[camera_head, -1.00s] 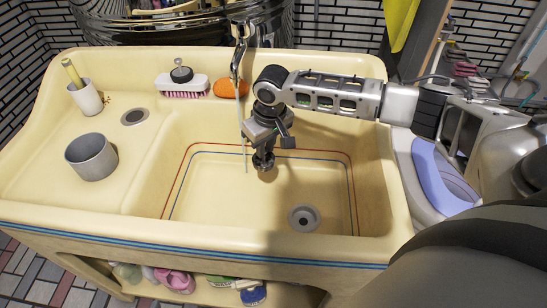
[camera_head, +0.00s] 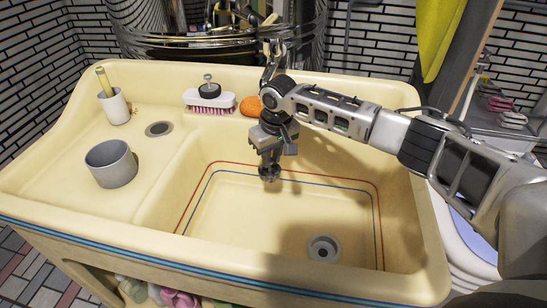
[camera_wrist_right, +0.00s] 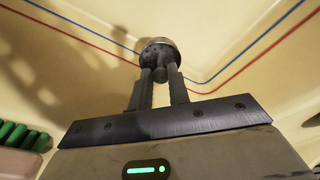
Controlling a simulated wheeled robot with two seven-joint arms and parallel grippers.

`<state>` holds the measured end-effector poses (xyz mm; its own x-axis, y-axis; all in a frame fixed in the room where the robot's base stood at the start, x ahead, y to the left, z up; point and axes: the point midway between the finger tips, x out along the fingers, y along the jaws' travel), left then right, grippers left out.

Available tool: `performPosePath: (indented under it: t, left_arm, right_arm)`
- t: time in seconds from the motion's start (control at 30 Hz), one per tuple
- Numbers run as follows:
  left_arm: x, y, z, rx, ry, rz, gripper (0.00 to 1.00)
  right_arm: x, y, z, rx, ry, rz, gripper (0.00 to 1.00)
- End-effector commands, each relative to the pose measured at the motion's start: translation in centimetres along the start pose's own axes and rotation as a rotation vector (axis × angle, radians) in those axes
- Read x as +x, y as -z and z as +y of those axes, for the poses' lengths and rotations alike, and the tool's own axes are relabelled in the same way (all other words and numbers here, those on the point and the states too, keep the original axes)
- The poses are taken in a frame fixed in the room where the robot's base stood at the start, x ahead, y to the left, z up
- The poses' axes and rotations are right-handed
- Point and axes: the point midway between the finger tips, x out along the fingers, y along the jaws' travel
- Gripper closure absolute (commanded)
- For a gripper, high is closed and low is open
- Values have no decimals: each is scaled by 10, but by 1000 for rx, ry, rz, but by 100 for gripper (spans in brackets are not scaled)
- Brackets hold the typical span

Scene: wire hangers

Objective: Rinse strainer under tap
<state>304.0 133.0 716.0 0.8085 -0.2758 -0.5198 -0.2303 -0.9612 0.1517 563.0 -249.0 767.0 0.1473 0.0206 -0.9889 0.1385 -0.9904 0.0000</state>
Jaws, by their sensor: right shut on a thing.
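My right gripper (camera_head: 268,160) reaches down into the sink basin (camera_head: 250,215), fingers pointing down. It is shut on the strainer (camera_head: 269,174), a small, dark, round piece below the fingertips. In the right wrist view the strainer (camera_wrist_right: 160,50) shows as a speckled grey disc with a paler rim at the tips of the gripper's fingers (camera_wrist_right: 160,75). It is held above the basin floor. The metal tap (camera_head: 270,62) stands at the back edge, just behind and above my right wrist, which partly hides it. No water stream shows now. My left gripper is out of view.
A grey cup (camera_head: 111,165) and a white cup with a yellow-handled item (camera_head: 114,106) stand on the left ledge. A brush (camera_head: 209,103) and an orange sponge (camera_head: 251,106) lie at the back. The basin's drain (camera_head: 324,248) is open floor-level, front right.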

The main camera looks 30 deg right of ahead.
Motion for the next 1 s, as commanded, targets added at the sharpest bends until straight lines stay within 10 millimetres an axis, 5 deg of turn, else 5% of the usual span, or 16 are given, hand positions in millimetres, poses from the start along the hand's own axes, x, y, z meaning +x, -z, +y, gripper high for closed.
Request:
performPosePath:
  t: [1.0]
  left_arm:
    - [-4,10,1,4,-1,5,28]
  right_arm:
    - [0,1,12,0,0,1,100]
